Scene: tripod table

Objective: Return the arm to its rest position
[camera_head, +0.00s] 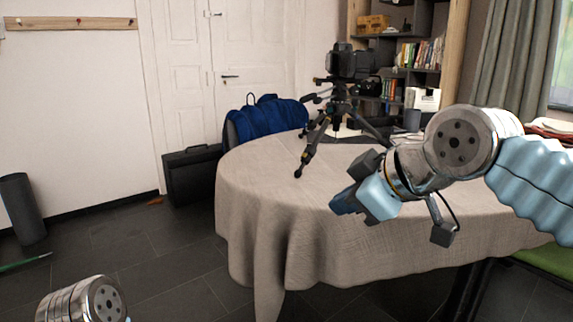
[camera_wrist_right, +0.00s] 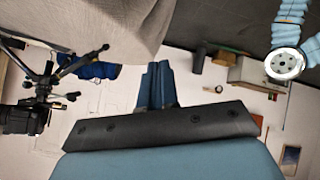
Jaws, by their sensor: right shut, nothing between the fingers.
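My right gripper (camera_head: 344,204) is in front of the cloth-covered table (camera_head: 265,180) in the head view, its fingers pointing left. In the right wrist view the two blue fingers of the right gripper (camera_wrist_right: 157,86) are together and hold nothing. My right arm comes in from the right edge, over the table's right side. At the bottom left of the head view only a metal joint of my left arm shows; the left gripper is not in view.
A camera on a small tripod (camera_head: 342,100) stands on the table, also seen upside down in the right wrist view (camera_wrist_right: 38,95). A blue backpack (camera_head: 262,120) and a black case (camera_head: 191,175) are behind the table. A dark bin (camera_head: 22,210) stands at left; floor between is mostly clear.

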